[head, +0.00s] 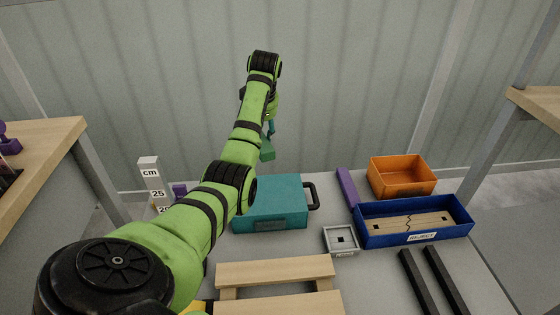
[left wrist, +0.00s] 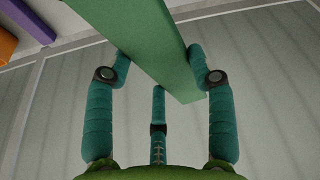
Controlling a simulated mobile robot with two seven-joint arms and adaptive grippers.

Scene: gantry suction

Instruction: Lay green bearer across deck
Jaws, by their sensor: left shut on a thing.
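The green bearer (head: 267,150) is held up in the air behind the teal box; its near part shows below my left gripper (head: 269,128). In the left wrist view the bearer (left wrist: 150,45) is a long green bar running between the teal fingers of my left gripper (left wrist: 158,55), which is shut on it. Its far end runs out of the top of that view. A pale wooden slatted piece (head: 275,270), possibly the deck, lies at the table's front with a gap between its slats. My right gripper is not in view.
A teal box with a black handle (head: 272,203) stands mid-table. Right of it are a small grey tray (head: 326,240), a purple bar (head: 347,187), an orange bin (head: 372,183), a blue bin (head: 364,236) holding wooden strips, and dark bars (head: 414,284). A centimetre gauge (head: 149,169) stands left.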

